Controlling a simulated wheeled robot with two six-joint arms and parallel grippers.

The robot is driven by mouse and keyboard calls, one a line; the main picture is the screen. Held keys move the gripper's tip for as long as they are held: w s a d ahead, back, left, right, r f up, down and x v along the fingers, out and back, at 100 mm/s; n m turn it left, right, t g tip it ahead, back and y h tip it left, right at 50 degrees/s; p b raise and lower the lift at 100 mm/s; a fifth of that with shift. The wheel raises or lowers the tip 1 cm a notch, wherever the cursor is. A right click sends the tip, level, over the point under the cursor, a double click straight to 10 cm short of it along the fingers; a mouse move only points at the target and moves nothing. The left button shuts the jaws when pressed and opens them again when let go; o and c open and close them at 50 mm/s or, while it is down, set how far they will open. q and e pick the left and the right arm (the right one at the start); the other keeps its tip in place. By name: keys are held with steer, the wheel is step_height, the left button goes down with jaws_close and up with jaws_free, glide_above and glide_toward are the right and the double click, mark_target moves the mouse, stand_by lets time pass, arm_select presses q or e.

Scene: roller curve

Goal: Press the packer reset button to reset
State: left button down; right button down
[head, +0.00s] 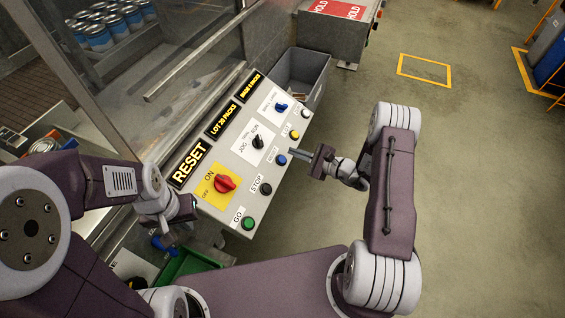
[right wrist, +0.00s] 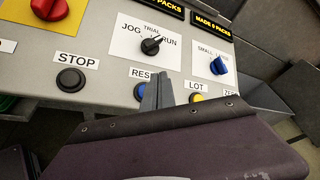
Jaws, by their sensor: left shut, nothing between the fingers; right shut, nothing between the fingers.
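The blue reset button (head: 281,160) is on the sloped grey control panel (head: 225,212), between the black STOP button (head: 266,188) and the yellow LOT button (head: 294,134). My right gripper (head: 293,157) is shut and empty, with its tips right beside the blue button. In the right wrist view the shut fingers (right wrist: 158,90) cover the right side of the blue button (right wrist: 144,91) and part of its label. I cannot tell whether they touch it. My left gripper (head: 172,238) is shut and empty, low to the left of the panel. A display (head: 190,163) reads RESET.
The panel also has a red knob (head: 225,184) on a yellow plate, a black knob (head: 257,142), a blue knob (head: 281,107) and a green GO button (head: 248,223). A grey bin (head: 318,70) stands behind. The floor (head: 470,170) at right is clear.

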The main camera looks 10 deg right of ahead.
mark_target(280, 156)
steer(key=shift+w+a+f+b, duration=0.2)
steer(key=shift+a+f+b, duration=0.15)
steer(key=shift+f, duration=0.25)
steer(key=shift+w+a+f+b, duration=0.2)
steer(key=shift+f+b, duration=0.3)
steer(key=shift+f, duration=0.05)
steer(key=shift+w+a+f+b, duration=0.2)
steer(key=shift+a+f+b, duration=0.15)
steer(key=shift+f, duration=0.25)
stand_by(0.7)
steer(key=shift+w+a+f+b, duration=0.1)
steer(key=shift+f+b, duration=0.25)
steer(key=shift+b, duration=0.15)
steer(key=shift+w+a+f+b, duration=0.1)
steer(key=shift+a+f+b, duration=0.1)
steer(key=shift+f+b, duration=0.25)
stand_by(0.3)
steer(key=shift+r, duration=0.15)
steer(key=shift+s+d+r+p, duration=0.25)
steer(key=shift+d+r+p, duration=0.1)
steer(key=shift+r+p, duration=0.3)
steer(key=shift+r, duration=0.1)
